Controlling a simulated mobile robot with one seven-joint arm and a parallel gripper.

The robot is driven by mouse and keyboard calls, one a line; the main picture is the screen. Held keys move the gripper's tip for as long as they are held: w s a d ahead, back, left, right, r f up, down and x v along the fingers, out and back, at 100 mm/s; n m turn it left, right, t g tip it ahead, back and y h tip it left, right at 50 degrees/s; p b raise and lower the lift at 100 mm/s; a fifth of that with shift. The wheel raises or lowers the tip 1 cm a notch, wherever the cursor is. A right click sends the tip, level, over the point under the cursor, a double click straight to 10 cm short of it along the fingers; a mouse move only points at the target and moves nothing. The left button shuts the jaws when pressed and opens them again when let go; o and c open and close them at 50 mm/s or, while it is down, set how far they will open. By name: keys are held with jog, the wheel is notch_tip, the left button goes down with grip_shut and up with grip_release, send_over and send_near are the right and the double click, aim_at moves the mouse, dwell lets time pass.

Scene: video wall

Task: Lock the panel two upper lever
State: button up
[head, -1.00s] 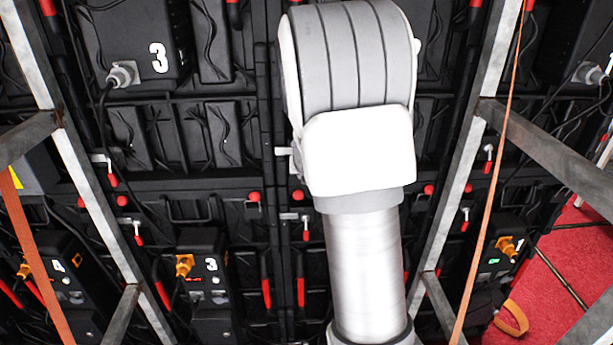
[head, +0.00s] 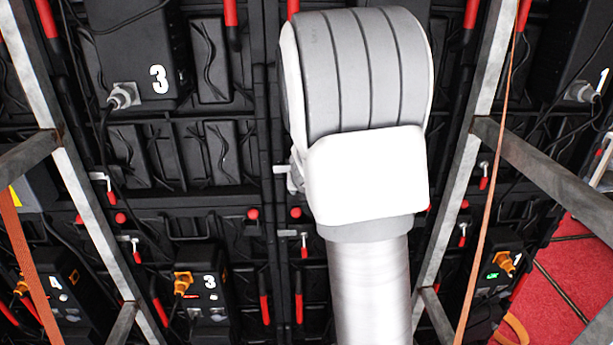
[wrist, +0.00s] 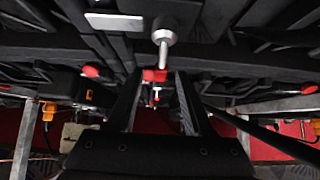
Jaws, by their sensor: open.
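In the wrist view, a lever with a metal pivot and rod (wrist: 164,38) hangs down and ends in a red tip (wrist: 155,75). My gripper (wrist: 158,82) is open, its two black fingers on either side of the red tip in the picture. I cannot tell whether they touch it. A second, smaller red-tipped lever (wrist: 154,98) shows farther off between the fingers. In the head view, my arm covers the upper lever and my gripper; a lower red-tipped lever (head: 304,246) shows just left of the arm.
Black panel backs fill the head view, with units marked 3 (head: 210,284) and 1 (head: 500,265). Metal struts (head: 75,170) and (head: 468,170) slant on both sides of my arm. An orange strap (head: 492,200) hangs at right. Red floor (head: 570,270) shows at lower right.

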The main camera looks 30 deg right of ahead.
jog(key=p+v, duration=0.7)
jog(key=v, duration=0.7)
jog(key=shift+r, duration=0.2)
jog(key=shift+s+a, duration=0.1)
jog(key=shift+s, duration=0.05)
